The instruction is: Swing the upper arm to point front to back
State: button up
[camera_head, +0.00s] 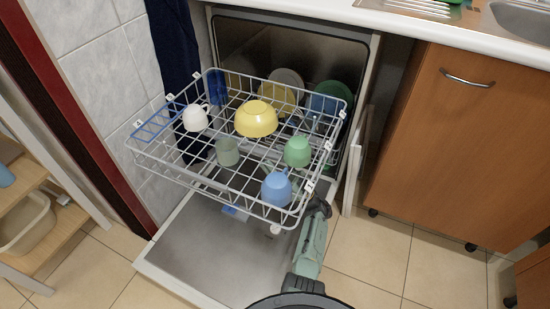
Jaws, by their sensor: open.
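The dishwasher's upper rack (165,176) is pulled out over the lowered door (185,258). I cannot clearly make out the upper spray arm; the rack's wires and the dishes cover the space where it would show. My gripper (320,208) is a small dark shape at the rack's front right corner, close beside or just under its rim. Its fingers are too small to make out, and I cannot tell whether they touch the rack. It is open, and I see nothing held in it.
The rack holds a yellow bowl (256,119), a white cup (195,118), a green cup (298,151), a blue cup (276,188) and a grey-green cup (228,151). Plates stand behind. A wooden cabinet (470,150) is at right. Floor tiles (375,250) right of the door are clear.

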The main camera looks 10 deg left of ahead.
jog(key=shift+c, duration=0.3)
grip_shut()
dwell(0.4)
